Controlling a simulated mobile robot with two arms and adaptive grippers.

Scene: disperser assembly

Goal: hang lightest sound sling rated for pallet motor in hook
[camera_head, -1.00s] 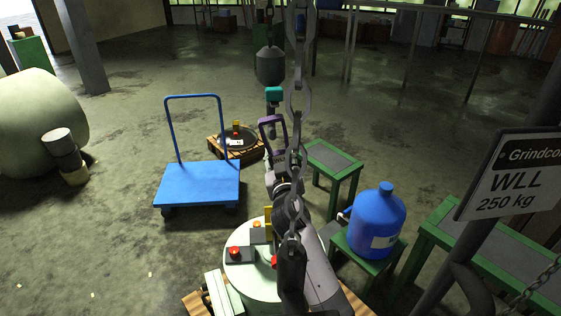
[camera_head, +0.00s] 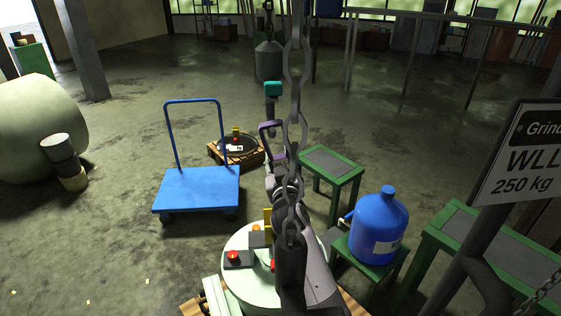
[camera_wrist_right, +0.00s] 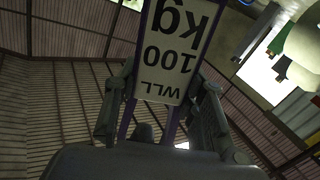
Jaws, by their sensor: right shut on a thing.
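My right gripper (camera_head: 272,152) points up and away in the middle of the head view, partly behind a hanging chain. It is shut on a purple sling (camera_head: 266,127). In the right wrist view the sling's white tag (camera_wrist_right: 176,50) reads upside down "WLL 100 kg", between the gripper's fingers (camera_wrist_right: 163,118). A grey hanging block (camera_head: 269,61) is above, with a teal piece (camera_head: 273,90) below it. I cannot tell whether the sling touches a hook. A dark round machine (camera_head: 238,142) with red and yellow parts sits on a wooden pallet (camera_head: 216,157). My left gripper is not in view.
The chain (camera_head: 294,80) hangs close in front. A blue trolley (camera_head: 197,188) stands left, a green table (camera_head: 332,164) right of the arm, and a blue jug (camera_head: 379,228) on a green stand. A sign (camera_head: 525,158) reads WLL 250 kg.

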